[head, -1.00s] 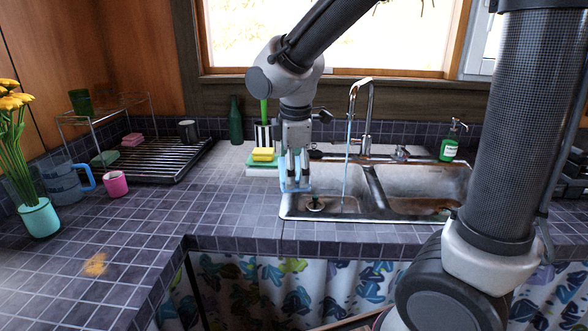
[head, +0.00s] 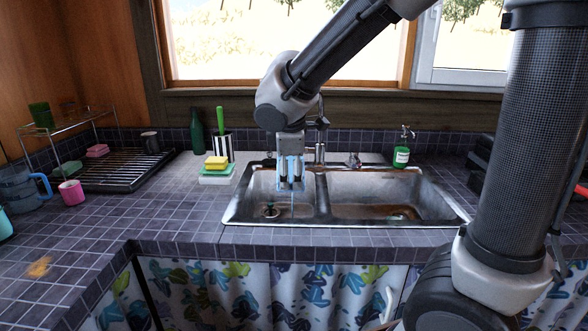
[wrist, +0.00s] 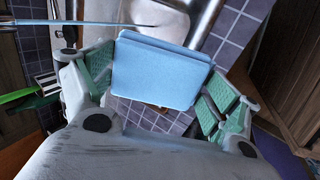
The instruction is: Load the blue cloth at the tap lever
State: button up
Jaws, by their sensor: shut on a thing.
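My gripper (head: 290,186) is shut on the folded light blue cloth (wrist: 162,72), which sits between the green-padded fingers in the wrist view. In the head view the gripper points down over the left basin of the sink (head: 245,208), and only slivers of the cloth show. The tap (head: 320,152) stands behind, mostly hidden by my arm. A small metal handle (head: 354,161), perhaps the tap lever, is to its right. A thin bluish line like running water (wrist: 55,22) crosses the upper left of the wrist view.
A yellow sponge (head: 216,162) on a stack, a brush holder (head: 221,143) and a green bottle (head: 197,131) stand left of the sink. A soap dispenser (head: 401,156) is behind right. An orange stain (head: 39,266) marks the left counter. The front counter is clear.

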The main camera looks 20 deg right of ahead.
aim_at(291, 166)
jog(key=shift+t, duration=0.3)
jog(key=shift+w, duration=0.2)
jog(key=w+d+f, duration=0.1)
jog(key=w+d, duration=0.1)
jog(key=w, duration=0.4)
jog(key=w+d+f, duration=0.1)
jog(key=w+d, duration=0.1)
jog(key=w, duration=0.5)
jog(key=shift+f, duration=0.4)
jog(key=shift+s+a, duration=0.4)
jog(key=shift+s, duration=0.85)
jog(key=shift+s+a, duration=0.4)
jog(key=shift+s, duration=0.9)
jog(key=shift+s+a, duration=0.4)
jog(key=shift+s, duration=0.85)
jog(key=shift+s+a+r, duration=0.25)
jog(key=shift+s+r, duration=0.4)
jog(key=shift+s, duration=0.15)
jog(key=shift+s+a+r, duration=0.2)
jog(key=shift+s+r, duration=0.5)
jog(key=shift+s, duration=0.1)
jog(key=shift+s+a+r, duration=0.25)
jog(key=shift+s+r, duration=0.4)
jog(key=shift+s, duration=0.15)
